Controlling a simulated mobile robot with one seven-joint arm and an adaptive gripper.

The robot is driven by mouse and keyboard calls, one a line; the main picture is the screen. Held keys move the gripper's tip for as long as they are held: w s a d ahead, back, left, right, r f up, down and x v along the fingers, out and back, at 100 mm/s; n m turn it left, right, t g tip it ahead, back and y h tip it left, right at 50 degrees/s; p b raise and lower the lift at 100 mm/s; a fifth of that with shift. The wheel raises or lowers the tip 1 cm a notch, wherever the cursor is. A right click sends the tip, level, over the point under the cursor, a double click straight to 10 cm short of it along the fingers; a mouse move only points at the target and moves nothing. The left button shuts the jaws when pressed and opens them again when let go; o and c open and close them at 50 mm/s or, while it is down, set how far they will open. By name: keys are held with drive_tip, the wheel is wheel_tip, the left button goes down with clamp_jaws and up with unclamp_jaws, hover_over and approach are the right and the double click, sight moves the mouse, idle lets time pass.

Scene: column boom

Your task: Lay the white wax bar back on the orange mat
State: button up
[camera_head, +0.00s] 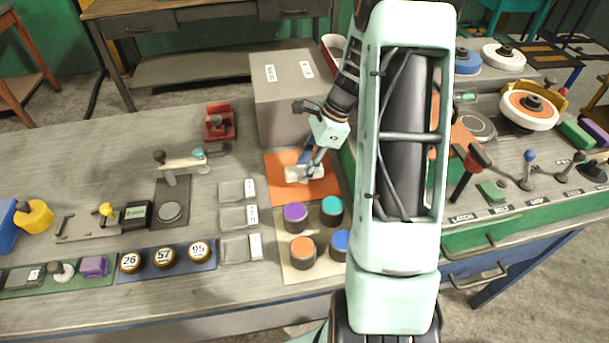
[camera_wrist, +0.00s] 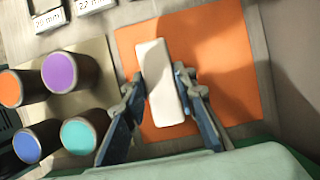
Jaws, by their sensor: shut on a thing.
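The white wax bar (camera_wrist: 161,84) is between the fingers of my gripper (camera_wrist: 160,88) in the wrist view, and the gripper is shut on it. The bar lies over the orange mat (camera_wrist: 230,60), inside its outline. Whether it touches the mat or hangs just above it, I cannot tell. In the head view the bar (camera_head: 298,174) shows over the orange mat (camera_head: 318,190), with my gripper (camera_head: 306,168) above it. My arm hides the area right of the mat.
A grey box (camera_head: 290,100) stands right behind the mat. Several dark cylinders with coloured tops, one purple (camera_head: 296,212), stand on a beige board in front. Small grey trays (camera_head: 235,216) lie to the left. The left rear bench top is clear.

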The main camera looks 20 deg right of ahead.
drive_tip(key=shift+f, duration=1.55)
drive_tip(key=o, duration=1.2)
drive_tip(key=shift+f, duration=0.1)
drive_tip(key=shift+c, duration=0.2)
drive_tip(key=v, duration=1.2)
